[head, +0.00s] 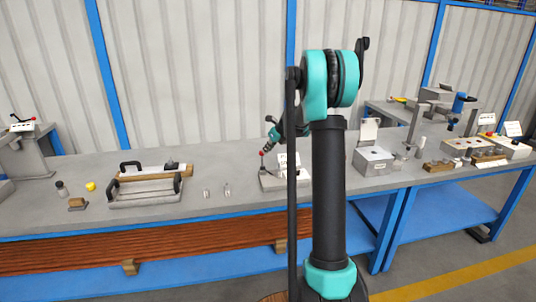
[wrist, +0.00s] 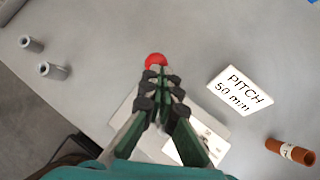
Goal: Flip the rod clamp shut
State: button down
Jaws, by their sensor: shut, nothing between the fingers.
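A small fixture that looks like the rod clamp stands on the bench, with a light grey base (head: 268,182) and a red ball knob (head: 262,153) on an upright lever. In the wrist view the red knob (wrist: 155,59) shows just beyond my gripper (wrist: 160,76). My gripper's fingers are together with nothing between them. They appear close to the knob; I cannot tell whether they touch it. The pale base (wrist: 122,112) shows partly below the fingers, which hide the lever and most of the clamp.
A "PITCH 50 mm" card (wrist: 240,90) and a brown cylinder (wrist: 290,151) lie to the right in the wrist view. A handled tray (head: 150,193) is further left on the bench.

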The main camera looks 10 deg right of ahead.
jog(key=shift+w+f, duration=0.15)
jog(key=shift+w, duration=1.3)
jog(key=s+d+r, duration=0.3)
jog(key=d+r, duration=0.2)
jog(key=r, duration=0.6)
jog(key=shift+r, duration=0.3)
jog(key=shift+s, duration=0.2)
